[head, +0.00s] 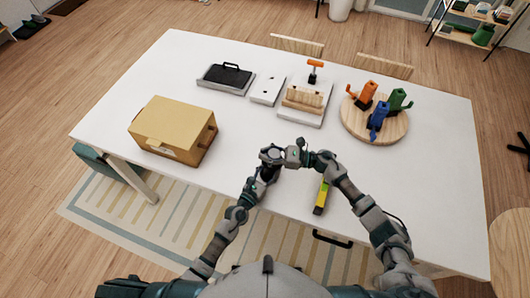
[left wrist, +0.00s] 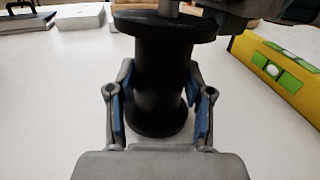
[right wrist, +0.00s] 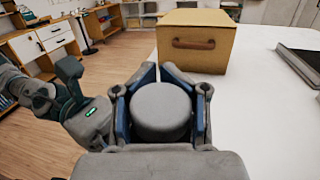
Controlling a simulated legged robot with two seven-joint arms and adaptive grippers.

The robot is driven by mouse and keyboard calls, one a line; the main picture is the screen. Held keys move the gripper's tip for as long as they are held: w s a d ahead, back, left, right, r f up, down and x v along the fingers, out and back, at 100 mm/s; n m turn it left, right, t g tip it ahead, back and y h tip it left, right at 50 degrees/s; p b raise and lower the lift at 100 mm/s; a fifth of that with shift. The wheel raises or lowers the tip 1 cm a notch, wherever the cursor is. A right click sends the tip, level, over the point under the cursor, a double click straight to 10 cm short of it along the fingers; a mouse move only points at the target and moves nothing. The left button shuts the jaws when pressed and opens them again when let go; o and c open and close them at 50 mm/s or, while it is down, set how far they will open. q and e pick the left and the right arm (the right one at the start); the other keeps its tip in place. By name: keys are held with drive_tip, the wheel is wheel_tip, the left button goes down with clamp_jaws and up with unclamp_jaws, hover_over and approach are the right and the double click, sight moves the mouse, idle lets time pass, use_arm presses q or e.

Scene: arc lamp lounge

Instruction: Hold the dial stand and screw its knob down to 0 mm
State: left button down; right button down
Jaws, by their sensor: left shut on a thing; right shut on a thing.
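The dial stand (left wrist: 160,75) is a black spool-shaped body with wide flanges, upright on the white table in the left wrist view. My left gripper (left wrist: 160,112) is shut on its waist, one finger on each side. A grey metal shaft rises from its top. The knob (right wrist: 161,110) is a round grey cap in the right wrist view, and my right gripper (right wrist: 161,100) is shut around it from both sides. In the head view both grippers meet near the table's front middle and mostly hide the stand. No scale reading is visible.
A yellow-green spirit level (head: 321,197) lies just right of the grippers. A cardboard box (head: 173,130) stands at left. A black-handled tray (head: 226,78), a white plate (head: 266,90), a wooden rack (head: 304,100) and a round board (head: 375,128) with coloured figures are further back.

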drive_tip(key=shift+s+d+r+n+g, duration=0.1)
drive_tip(key=shift+n+g, duration=0.75)
drive_tip(key=shift+g, duration=0.55)
drive_tip(key=shift+s+d+r+n+g, duration=0.1)
drive_tip(key=shift+n+g, duration=0.75)
drive_tip(key=shift+g, duration=0.55)
idle(0.6)
drive_tip(key=shift+s+f+n+g+h, duration=0.15)
drive_tip(key=shift+n+g+h, duration=0.3)
drive_tip(key=shift+n+g, duration=0.5)
drive_tip(key=shift+s+f+n+g+h, duration=0.15)
drive_tip(key=shift+n+g+h, duration=0.35)
drive_tip(key=shift+g, duration=0.75)
idle(2.4)
